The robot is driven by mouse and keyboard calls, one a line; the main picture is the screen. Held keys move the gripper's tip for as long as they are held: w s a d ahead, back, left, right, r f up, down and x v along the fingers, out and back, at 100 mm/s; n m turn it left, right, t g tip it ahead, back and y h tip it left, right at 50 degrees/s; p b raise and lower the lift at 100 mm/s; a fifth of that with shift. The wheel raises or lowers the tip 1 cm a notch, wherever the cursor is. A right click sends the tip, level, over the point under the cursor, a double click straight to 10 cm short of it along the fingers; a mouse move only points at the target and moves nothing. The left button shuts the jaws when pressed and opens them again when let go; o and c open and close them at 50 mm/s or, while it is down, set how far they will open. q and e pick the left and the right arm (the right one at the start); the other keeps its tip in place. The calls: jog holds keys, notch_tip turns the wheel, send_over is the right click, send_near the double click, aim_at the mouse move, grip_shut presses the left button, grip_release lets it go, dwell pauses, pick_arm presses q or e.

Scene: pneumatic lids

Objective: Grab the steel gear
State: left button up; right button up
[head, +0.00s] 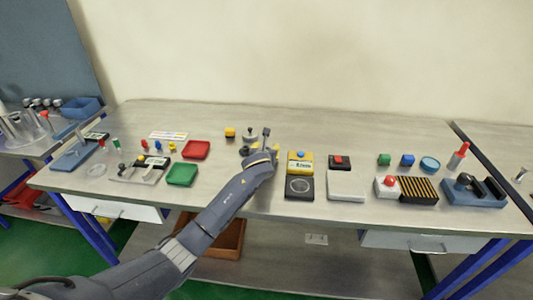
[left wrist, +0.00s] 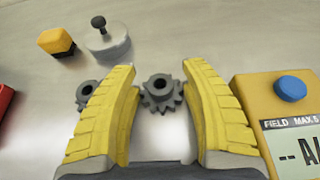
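A dark grey toothed gear with a raised hub (left wrist: 162,91) lies on the bench, between the fingers of my left gripper (left wrist: 161,72) in the left wrist view. The yellow fingers are open, one on each side of it, and I see no grip on it. A second dark grey gear (left wrist: 83,92) lies to the left, partly hidden behind the left finger. The frames do not show which is steel. In the head view my left gripper (head: 262,149) is over the middle of the bench and largely hides the gears. My right gripper is not in view.
A grey knobbed weight (left wrist: 108,45) and a yellow-black block (left wrist: 56,43) stand beyond the gears. A yellow meter with a blue button (left wrist: 265,100) stands close to the right finger. Red (head: 196,150) and green (head: 182,174) trays lie to the left.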

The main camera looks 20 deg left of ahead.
pick_arm(q)
jog(key=c, duration=0.7)
jog(key=shift+r, duration=0.1)
